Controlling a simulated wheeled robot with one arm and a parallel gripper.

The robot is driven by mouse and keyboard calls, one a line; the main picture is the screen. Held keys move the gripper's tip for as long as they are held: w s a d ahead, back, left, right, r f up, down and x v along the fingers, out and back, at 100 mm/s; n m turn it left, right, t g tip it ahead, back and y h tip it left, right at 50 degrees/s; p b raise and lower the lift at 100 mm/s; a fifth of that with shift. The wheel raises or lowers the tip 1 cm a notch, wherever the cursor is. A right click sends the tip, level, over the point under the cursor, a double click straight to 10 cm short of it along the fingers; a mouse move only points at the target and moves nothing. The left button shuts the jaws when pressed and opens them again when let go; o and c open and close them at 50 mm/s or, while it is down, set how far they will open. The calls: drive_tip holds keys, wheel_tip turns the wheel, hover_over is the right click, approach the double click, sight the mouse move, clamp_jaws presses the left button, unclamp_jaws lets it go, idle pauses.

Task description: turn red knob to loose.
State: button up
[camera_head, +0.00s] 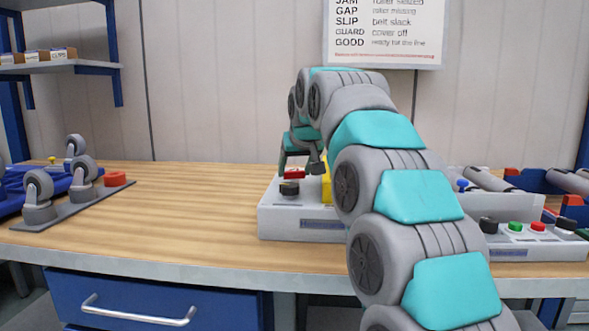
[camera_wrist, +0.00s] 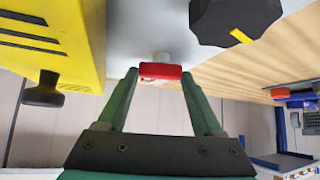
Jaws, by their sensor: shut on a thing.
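The red knob (camera_head: 294,173) sits on top of a light grey control box (camera_head: 285,221) on the bench. In the wrist view the red knob (camera_wrist: 160,71) is a small red bar on a pale round stem, standing out from the grey face. My gripper (camera_head: 299,167) reaches down over the box from behind. In the wrist view its two green fingers (camera_wrist: 160,76) are closed on either side of the knob, with the knob between their tips. No marking for loose is readable, so the knob's setting cannot be told.
A black knob (camera_head: 289,188) with a yellow pointer line (camera_wrist: 241,36) is close beside the red knob. A yellow block (camera_head: 326,186) stands on the box's right. Another button box (camera_head: 530,232) is farther right. Casters (camera_head: 40,190) stand at left; the bench between is clear.

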drive_tip(key=n+y, duration=0.1)
drive_tip(key=n, duration=0.1)
drive_tip(key=n+g+y, duration=0.1)
drive_tip(key=n+y, duration=0.1)
drive_tip(key=shift+w+d+n+g, duration=0.15)
drive_tip(key=shift+d+n+g, duration=0.05)
drive_tip(key=shift+n+g, duration=0.1)
drive_tip(key=shift+n+y, duration=0.3)
drive_tip(key=shift+n+g+y, duration=0.5)
drive_tip(key=shift+n+g, duration=0.2)
drive_tip(key=shift+n, duration=0.2)
drive_tip(key=o, duration=1.4)
drive_tip(key=shift+c, duration=0.2)
drive_tip(key=shift+d, duration=0.1)
